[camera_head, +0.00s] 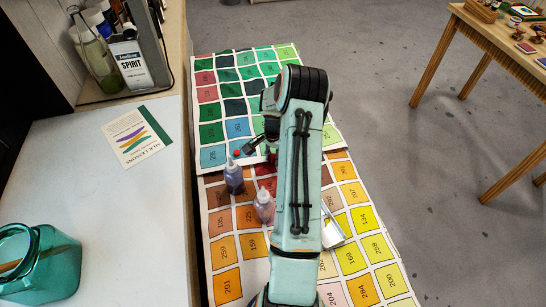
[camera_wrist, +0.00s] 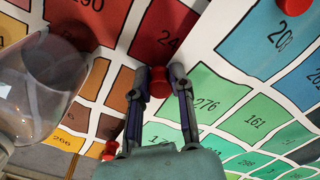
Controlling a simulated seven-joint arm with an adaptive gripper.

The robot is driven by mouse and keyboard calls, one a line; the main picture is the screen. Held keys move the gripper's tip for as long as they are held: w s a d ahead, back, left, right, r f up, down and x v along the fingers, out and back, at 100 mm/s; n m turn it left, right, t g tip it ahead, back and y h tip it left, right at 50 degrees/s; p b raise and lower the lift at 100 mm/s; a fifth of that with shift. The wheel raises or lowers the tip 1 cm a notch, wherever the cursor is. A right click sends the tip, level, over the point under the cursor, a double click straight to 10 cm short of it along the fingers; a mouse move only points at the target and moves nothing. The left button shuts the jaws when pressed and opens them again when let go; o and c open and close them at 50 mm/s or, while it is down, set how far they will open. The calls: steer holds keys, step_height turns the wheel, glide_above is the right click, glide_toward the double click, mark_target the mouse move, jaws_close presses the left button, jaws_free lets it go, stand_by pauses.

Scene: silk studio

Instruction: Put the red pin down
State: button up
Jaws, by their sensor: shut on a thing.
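My gripper (camera_wrist: 161,72) is shut on a red pin (camera_wrist: 158,76), which sits between its two dark fingertips in the wrist view. The pin is over or on the colour-chart cloth (camera_wrist: 213,62), near a red swatch and a green one; I cannot tell whether it touches the cloth. Another red pin (camera_wrist: 293,5) shows at the top right, and a further one (camera_wrist: 110,148) at the lower left beside the left finger. In the head view my gripper (camera_head: 250,146) is partly hidden by my arm over the chart.
A blue-purple bottle (camera_head: 233,179) and a pink bottle (camera_head: 265,206) stand on the chart close to my gripper. A clear bottle (camera_wrist: 35,90) fills the left of the wrist view. A white counter (camera_head: 95,205) with a teal jar (camera_head: 40,265) lies left; a wooden table (camera_head: 500,45) stands right.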

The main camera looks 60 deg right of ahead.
steer(key=shift+f, duration=0.15)
steer(key=o, duration=0.7)
steer(key=shift+o, duration=0.2)
